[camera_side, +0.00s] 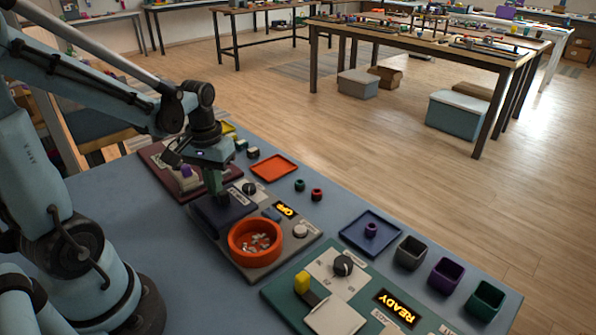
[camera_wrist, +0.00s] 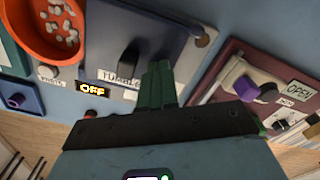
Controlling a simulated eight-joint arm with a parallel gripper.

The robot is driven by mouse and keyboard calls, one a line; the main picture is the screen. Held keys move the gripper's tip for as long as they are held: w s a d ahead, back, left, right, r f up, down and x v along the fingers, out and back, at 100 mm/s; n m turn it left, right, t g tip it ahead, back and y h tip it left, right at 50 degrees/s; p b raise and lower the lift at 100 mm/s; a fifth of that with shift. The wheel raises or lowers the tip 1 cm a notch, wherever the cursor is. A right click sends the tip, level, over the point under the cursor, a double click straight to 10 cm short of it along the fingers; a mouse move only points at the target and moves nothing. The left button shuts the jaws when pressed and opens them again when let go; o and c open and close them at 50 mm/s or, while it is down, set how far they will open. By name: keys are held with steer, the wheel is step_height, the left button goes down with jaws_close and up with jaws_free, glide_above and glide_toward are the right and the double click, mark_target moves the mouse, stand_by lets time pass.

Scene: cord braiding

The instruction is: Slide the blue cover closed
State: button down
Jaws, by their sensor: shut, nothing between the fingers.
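The dark blue cover (camera_side: 207,218) lies on the grey panel to the left of an orange bowl in the side view. It is the slate-blue plate (camera_wrist: 170,25) at the top of the wrist view. I cannot tell whether the tips touch the cover. What is under the cover is hidden.
The orange bowl (camera_side: 256,243) holds several pale pieces. A black knob (camera_side: 249,188) and a lit OFF display (camera_side: 285,209) are close by. A maroon panel (camera_side: 163,172) is on the far left, and a green panel with a READY display (camera_side: 397,307) is at the right.

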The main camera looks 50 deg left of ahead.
steer(key=shift+d, duration=0.15)
steer(key=shift+d, duration=5.5)
steer(key=shift+a, duration=0.15)
steer(key=shift+a, duration=0.5)
step_height(320, 180, up, 11)
